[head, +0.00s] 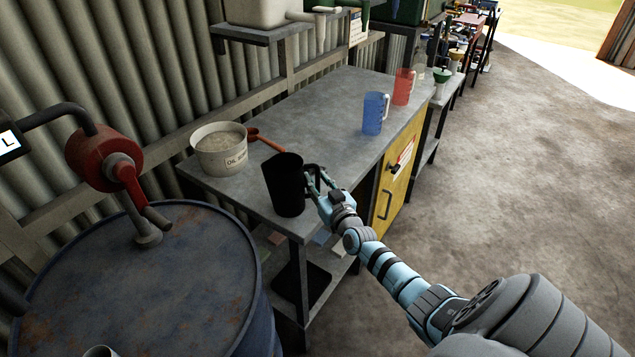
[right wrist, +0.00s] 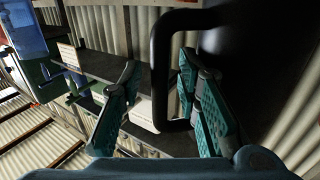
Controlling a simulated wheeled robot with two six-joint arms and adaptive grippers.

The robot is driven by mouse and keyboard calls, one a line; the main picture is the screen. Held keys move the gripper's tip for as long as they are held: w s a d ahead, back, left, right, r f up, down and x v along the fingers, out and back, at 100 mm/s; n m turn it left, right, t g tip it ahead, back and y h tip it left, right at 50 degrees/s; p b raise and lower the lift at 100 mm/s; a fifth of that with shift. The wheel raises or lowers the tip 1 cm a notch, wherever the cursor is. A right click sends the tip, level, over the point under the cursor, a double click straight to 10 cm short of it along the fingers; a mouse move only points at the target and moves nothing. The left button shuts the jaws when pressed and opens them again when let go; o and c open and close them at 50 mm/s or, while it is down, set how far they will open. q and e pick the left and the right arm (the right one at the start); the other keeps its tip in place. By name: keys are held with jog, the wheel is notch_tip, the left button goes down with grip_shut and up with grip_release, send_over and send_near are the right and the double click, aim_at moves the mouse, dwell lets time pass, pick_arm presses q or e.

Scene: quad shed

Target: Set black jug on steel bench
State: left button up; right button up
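The black jug (head: 284,186) stands upright at the near corner of the steel bench (head: 318,118), and its base appears to rest on the top. My right gripper (head: 316,182) is at the jug's right side, by its handle. In the right wrist view, the jug's handle (right wrist: 159,75) lies between the two spread fingers of my right gripper (right wrist: 160,100). A gap shows between the left finger and the handle. The jug's dark body fills the upper right there. My left gripper is not in view.
A white bucket (head: 219,150) and a red-handled scoop (head: 264,141) are behind the jug. A blue jug (head: 374,114) and a red jug (head: 403,87) stand farther along the bench. A rusty blue drum (head: 140,290) with a red pump (head: 104,158) is at left. Mid-bench is clear.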

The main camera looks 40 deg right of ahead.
jog(key=shift+r, duration=0.15)
jog(key=shift+s+r+p, duration=0.1)
jog(key=shift+s+p, duration=0.1)
jog(key=shift+p, duration=0.15)
jog(key=p+v, duration=0.3)
jog(key=v, duration=0.2)
jog(key=shift+r, duration=0.15)
jog(key=p+v, duration=0.2)
jog(key=v, duration=0.4)
jog(key=s+a+f+n+g+y, duration=0.1)
jog(key=s+a+f+g, duration=0.2)
jog(key=s+f, duration=0.55)
jog(key=s+a+f+g+y, duration=0.15)
jog(key=s+f+g, duration=0.3)
jog(key=f, duration=0.65)
jog(key=s+a+f+n+g, duration=0.15)
jog(key=s+a+f, duration=0.25)
jog(key=s+f, duration=0.45)
jog(key=s+a+f+g, duration=0.3)
jog(key=s+f, duration=0.1)
jog(key=s, duration=0.5)
jog(key=s+a+f+g+y, duration=0.1)
jog(key=s+a+f+g, duration=0.2)
jog(key=s, duration=0.6)
notch_tip(320, 180, down, 2)
jog(key=shift+s+a+f+n+g, duration=0.25)
jog(key=shift+s+n+g, duration=0.1)
jog(key=shift+g, duration=0.25)
